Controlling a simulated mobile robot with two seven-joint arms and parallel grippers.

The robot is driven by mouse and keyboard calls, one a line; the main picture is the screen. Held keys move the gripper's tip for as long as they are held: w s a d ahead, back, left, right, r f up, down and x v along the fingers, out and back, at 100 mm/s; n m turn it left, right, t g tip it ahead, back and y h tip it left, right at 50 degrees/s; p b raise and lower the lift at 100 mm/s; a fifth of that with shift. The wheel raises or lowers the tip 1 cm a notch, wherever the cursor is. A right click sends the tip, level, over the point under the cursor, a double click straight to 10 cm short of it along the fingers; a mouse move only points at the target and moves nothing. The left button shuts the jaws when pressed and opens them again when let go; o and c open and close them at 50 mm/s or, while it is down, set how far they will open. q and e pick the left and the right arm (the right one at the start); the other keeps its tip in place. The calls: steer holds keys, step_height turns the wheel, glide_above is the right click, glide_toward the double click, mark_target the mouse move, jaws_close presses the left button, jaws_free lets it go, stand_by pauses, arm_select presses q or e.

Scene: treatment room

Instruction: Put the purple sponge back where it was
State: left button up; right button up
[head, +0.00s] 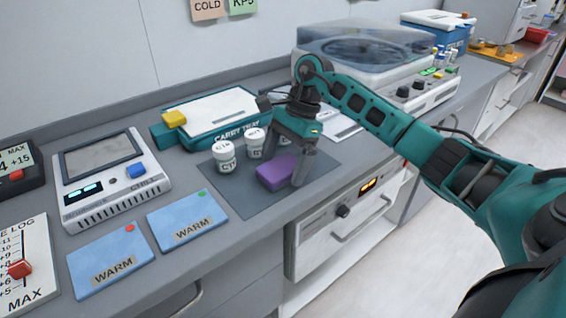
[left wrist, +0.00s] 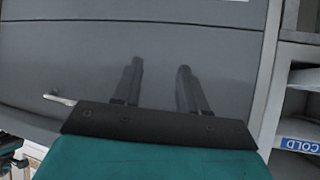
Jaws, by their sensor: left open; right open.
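The purple sponge (head: 276,172) lies on a dark grey mat (head: 238,200) on the counter in the head view. My right gripper (head: 285,165) points down over the mat, with its fingers open around or right beside the sponge; I cannot tell whether they touch it. Part of the sponge's right side is close to one finger. My left gripper (left wrist: 158,85) is open and empty in the left wrist view, in front of a grey cabinet front. The left arm does not show in the head view.
White jars (head: 224,157) stand on the mat's back left. Behind them is a teal carry tray (head: 187,144) with a yellow block (head: 174,118). Blue WARM cards (head: 110,258) and a grey device (head: 112,182) lie to the left. A centrifuge-like machine (head: 370,65) stands behind my right arm.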

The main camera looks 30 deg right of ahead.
steer(key=v, duration=1.1)
steer(key=shift+s, duration=0.1)
